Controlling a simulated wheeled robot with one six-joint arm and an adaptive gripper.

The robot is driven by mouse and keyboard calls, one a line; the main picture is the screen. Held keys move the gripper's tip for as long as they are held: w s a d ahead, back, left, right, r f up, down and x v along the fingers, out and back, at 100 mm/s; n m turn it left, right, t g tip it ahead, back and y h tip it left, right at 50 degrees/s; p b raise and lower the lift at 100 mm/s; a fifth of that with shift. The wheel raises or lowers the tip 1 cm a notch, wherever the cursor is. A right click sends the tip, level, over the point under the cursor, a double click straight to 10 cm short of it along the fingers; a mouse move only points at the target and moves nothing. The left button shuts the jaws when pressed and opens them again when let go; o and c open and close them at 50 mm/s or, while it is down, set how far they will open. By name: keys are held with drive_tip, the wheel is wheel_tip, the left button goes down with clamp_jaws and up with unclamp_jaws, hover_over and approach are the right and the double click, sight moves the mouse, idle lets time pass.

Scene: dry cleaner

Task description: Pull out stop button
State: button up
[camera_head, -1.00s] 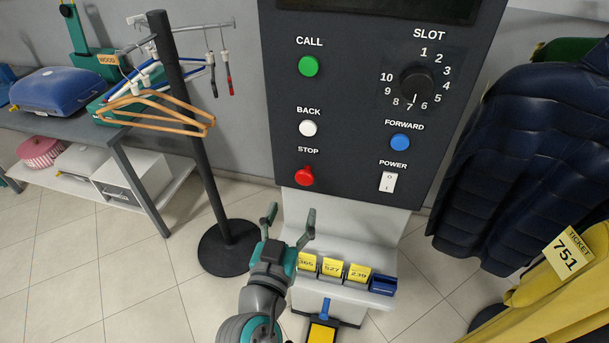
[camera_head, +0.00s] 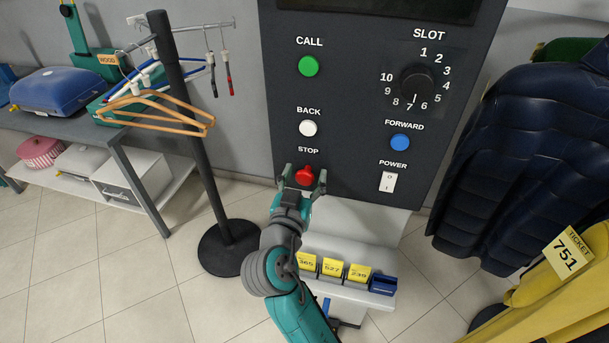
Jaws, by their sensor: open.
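The red stop button (camera_head: 304,175) sits low on the left of the dark control panel (camera_head: 347,105), under the label STOP. My gripper (camera_head: 303,180) is open just in front of the panel. One finger is on each side of the red button in the picture. I cannot tell whether the fingers touch it. The button's lower part is partly hidden by my gripper.
The white back button (camera_head: 308,128) is just above, and the power switch (camera_head: 388,182) is to the right. Ticket holders (camera_head: 332,272) stand on the ledge below. A black rack pole (camera_head: 187,120) with hangers is to the left; a dark jacket (camera_head: 510,165) hangs right.

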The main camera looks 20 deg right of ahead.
clamp_jaws()
drive_tip(key=shift+s+a, duration=0.4)
drive_tip(key=shift+s, duration=0.1)
drive_tip(key=shift+s+a, duration=0.1)
drive_tip(key=shift+s, duration=0.1)
unclamp_jaws()
drive_tip(key=v, duration=1.2)
idle(0.4)
